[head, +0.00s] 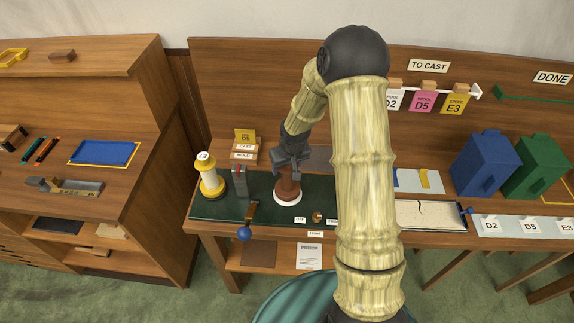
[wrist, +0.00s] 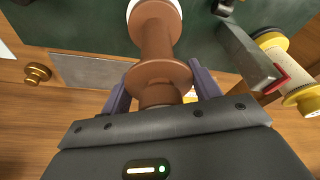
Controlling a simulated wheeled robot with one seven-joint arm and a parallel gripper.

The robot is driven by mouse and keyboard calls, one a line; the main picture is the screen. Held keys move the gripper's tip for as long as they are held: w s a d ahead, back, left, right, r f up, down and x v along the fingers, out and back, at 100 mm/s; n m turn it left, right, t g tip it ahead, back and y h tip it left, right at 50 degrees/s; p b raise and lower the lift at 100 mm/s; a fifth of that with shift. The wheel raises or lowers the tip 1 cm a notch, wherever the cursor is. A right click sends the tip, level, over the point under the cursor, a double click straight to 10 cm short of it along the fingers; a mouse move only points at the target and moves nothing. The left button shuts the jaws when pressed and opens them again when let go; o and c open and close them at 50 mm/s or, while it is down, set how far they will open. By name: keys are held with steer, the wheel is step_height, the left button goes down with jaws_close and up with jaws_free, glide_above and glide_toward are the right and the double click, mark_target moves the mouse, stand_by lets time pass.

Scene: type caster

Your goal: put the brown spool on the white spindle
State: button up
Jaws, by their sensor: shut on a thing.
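The brown spool (head: 289,184) is upright over a round white base (head: 287,198) on the dark green bench mat, in the middle of the head view. My gripper (head: 290,164) is shut on the upper part of the spool from above. In the wrist view the brown spool (wrist: 157,40) runs between my two fingers (wrist: 162,84), and the white base (wrist: 178,5) shows around its far end. The spool hides any spindle post, and I cannot tell whether its lower flange touches the base.
A yellow and white spool (head: 211,178) stands to the left, with a grey metal block (head: 240,181) and a blue-knobbed lever (head: 244,232) between it and the brown spool. Blue (head: 487,163) and green (head: 537,166) boxes stand at the right. My arm hides part of the bench.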

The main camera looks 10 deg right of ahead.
steer(key=shift+f+b, duration=0.45)
steer(key=shift+f, duration=0.15)
steer(key=o, duration=1.4)
steer(key=shift+r+p, duration=2.4)
steer(key=shift+r, duration=0.65)
